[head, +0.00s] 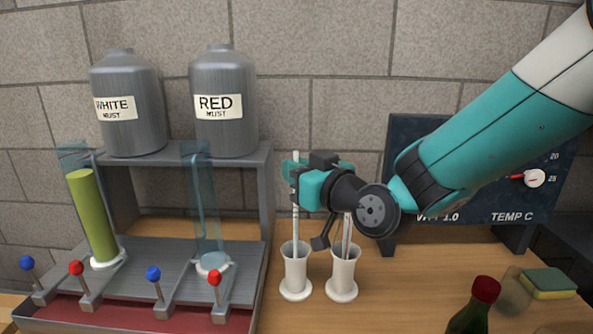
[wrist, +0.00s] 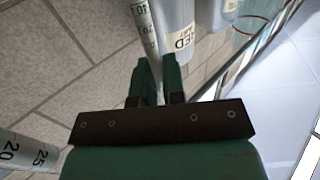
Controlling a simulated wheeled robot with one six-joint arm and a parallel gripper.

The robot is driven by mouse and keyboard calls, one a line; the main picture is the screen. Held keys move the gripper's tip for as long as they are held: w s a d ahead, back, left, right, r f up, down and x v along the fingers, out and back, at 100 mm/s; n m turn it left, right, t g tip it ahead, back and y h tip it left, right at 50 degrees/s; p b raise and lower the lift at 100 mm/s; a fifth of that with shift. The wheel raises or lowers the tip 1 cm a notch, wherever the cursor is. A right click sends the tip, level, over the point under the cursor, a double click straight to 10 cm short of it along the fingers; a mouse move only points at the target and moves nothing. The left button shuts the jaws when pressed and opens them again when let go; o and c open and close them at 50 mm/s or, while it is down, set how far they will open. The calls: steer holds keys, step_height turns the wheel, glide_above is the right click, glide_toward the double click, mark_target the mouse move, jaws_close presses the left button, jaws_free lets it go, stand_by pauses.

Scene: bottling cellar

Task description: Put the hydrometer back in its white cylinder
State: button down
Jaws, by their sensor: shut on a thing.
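My gripper (head: 295,172) is shut on the hydrometer (head: 296,222), a thin pale rod, in the head view. The rod hangs nearly upright, its top just above the jaws. Its lower part reaches down to the mouth of the left white cylinder (head: 295,272); its lower end is hidden, so I cannot tell how deep it sits. In the wrist view a pale rod with scale marks (wrist: 147,28) runs up from between the fingers (wrist: 157,82). A second white cylinder (head: 342,275) stands close on the right, with another thin rod (head: 347,236) in it.
A filling stand (head: 150,262) with levers, glass tubes and grey must jugs (head: 223,105) stands left. A dark gauge panel (head: 460,216) is behind my arm. A red-capped bottle (head: 485,291) and a sponge (head: 548,283) are front right. Bare wooden counter (head: 400,295) lies between.

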steer(key=c, duration=1.1)
jaws_free()
steer(key=b+v, duration=1.1)
steer(key=v, duration=0.6)
steer(key=shift+s+d, duration=0.15)
steer(key=shift+s, duration=0.05)
